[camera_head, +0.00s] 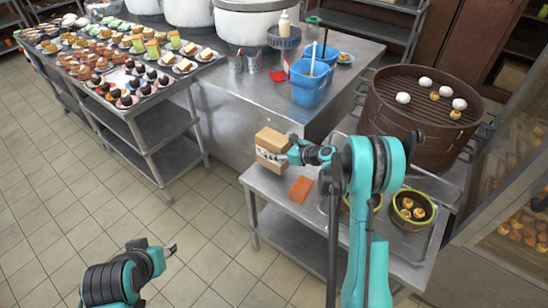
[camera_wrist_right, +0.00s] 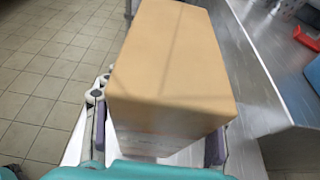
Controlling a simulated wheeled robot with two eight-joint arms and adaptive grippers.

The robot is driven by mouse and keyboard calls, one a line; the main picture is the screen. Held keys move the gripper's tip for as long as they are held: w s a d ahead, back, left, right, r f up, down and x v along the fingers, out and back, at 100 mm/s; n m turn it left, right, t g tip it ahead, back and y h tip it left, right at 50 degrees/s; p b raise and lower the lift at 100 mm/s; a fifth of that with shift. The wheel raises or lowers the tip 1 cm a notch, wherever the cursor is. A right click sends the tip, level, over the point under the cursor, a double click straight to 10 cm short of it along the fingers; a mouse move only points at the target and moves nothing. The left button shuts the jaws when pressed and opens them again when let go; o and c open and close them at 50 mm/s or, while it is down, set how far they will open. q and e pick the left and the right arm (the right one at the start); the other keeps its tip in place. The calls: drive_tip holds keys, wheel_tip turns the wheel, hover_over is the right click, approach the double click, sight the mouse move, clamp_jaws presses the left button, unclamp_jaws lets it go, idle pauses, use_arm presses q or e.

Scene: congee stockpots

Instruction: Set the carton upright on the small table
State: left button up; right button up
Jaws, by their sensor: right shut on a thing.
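The carton (camera_head: 271,149), a tan box with a pale printed band on its side, is at the back left corner of the small steel table (camera_head: 262,184). It looks upright; I cannot tell whether its base touches the top. My right gripper (camera_head: 292,152) is shut on it from the right. In the right wrist view the carton (camera_wrist_right: 172,55) fills the middle, its plain tan face towards the camera, with the fingers of my right gripper (camera_wrist_right: 160,135) on both sides. My left gripper (camera_head: 172,250) is low over the floor, away from the table; its opening is unclear.
An orange block (camera_head: 300,189) lies just in front of the carton. Green-rimmed bowls (camera_head: 413,209) of food stand at the table's right. A large steamer (camera_head: 420,115) and a steel counter (camera_head: 235,95) with blue baskets (camera_head: 309,88) stand behind.

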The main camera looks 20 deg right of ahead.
wheel_tip(320, 180, down, 4)
drive_tip(key=shift+w+r+b, duration=0.1)
drive_tip(key=shift+r+b, duration=0.05)
drive_tip(key=shift+b, duration=0.65)
drive_tip(key=shift+r, duration=0.15)
drive_tip(key=o, duration=1.4)
